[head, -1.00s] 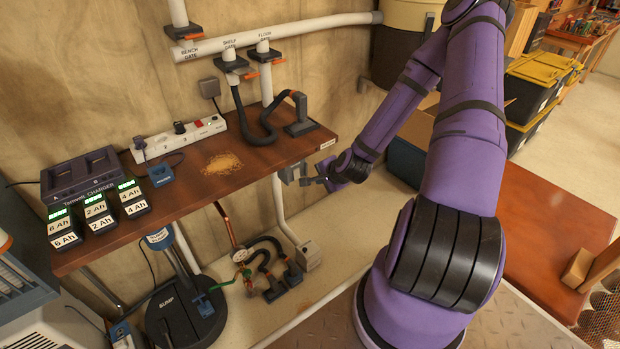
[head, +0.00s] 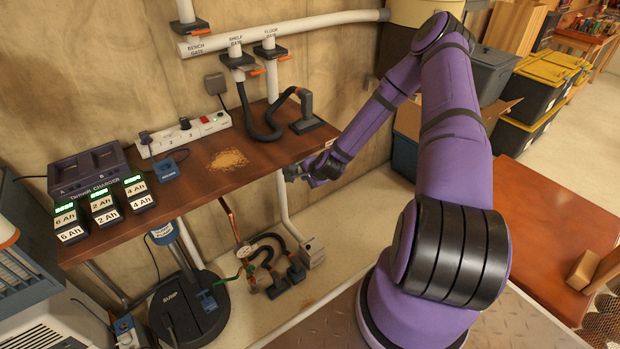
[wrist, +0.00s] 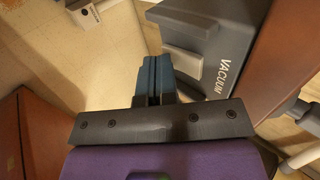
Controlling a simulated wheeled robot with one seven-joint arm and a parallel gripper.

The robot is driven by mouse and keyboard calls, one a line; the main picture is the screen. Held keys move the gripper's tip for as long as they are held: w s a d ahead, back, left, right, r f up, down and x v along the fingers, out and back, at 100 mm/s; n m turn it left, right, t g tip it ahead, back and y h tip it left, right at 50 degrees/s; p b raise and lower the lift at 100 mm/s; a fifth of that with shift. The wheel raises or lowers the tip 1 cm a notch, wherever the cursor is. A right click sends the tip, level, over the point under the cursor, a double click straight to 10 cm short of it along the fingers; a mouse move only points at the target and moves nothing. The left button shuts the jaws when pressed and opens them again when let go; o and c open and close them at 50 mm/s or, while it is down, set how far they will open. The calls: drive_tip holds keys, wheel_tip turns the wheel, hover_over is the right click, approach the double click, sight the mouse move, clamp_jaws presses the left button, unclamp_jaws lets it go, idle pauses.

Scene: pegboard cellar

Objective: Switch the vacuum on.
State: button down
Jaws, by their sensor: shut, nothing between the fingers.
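In the wrist view a dark grey box lettered VACUUM (wrist: 232,45) is fixed beside the brown shelf edge. A pale grey paddle or rocker (wrist: 182,64) sticks out from its face; I cannot tell its on or off position. My gripper (wrist: 155,62) is shut and empty, its blue-grey fingers just left of the paddle. Whether they touch it I cannot tell. In the head view my gripper (head: 289,172) is under the right front part of the wooden shelf (head: 225,178), and the switch box is mostly hidden there.
A white pipe (head: 283,205) runs down behind my gripper. On the shelf are a power strip (head: 205,128), a battery charger (head: 85,175), a black hose (head: 262,133) and spilled dust (head: 228,159). A round black base (head: 190,305) stands below. Open floor lies right of the pipe.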

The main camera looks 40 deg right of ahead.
drive_tip(key=shift+w, duration=0.1)
drive_tip(key=shift+w, duration=0.15)
idle(0.3)
drive_tip(key=shift+r, duration=0.75)
